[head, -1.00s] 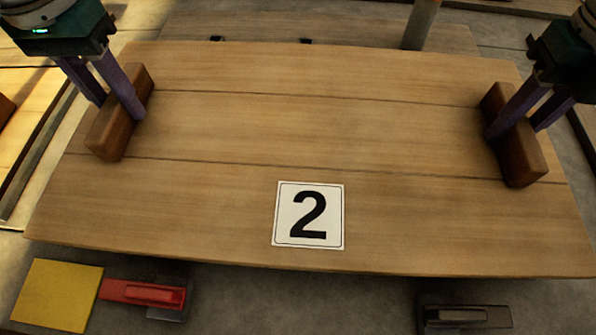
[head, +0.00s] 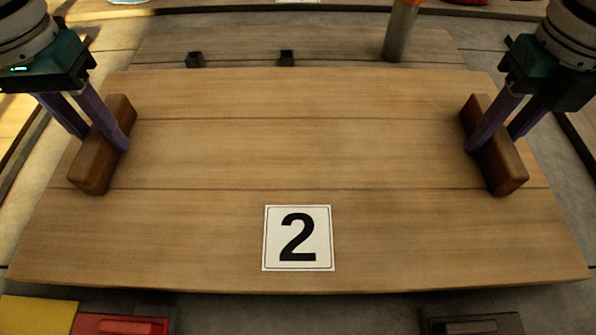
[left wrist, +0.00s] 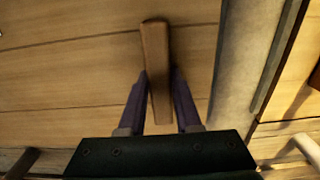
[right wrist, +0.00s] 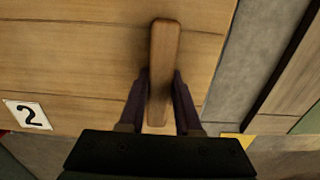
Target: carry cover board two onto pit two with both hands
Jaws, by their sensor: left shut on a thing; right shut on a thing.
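Cover board two (head: 300,150) is a wide plank board with a white label bearing a black 2 (head: 298,238) near its front edge. It fills the middle of the head view and looks roughly level. My left gripper (head: 108,140) is shut on the brown wooden handle (head: 93,168) at the board's left end; that handle also shows between the fingers in the left wrist view (left wrist: 156,60). My right gripper (head: 485,140) is shut on the handle (head: 508,172) at the right end, also seen in the right wrist view (right wrist: 163,60). I cannot make out pit two; the board hides what lies under it.
Behind the board lies another plank surface (head: 240,45) with two small dark blocks (head: 286,58) and an upright post (head: 400,32). In front are a yellow panel (head: 35,315), a red piece (head: 118,325) and a dark fitting (head: 470,325). Grey floor shows at both sides.

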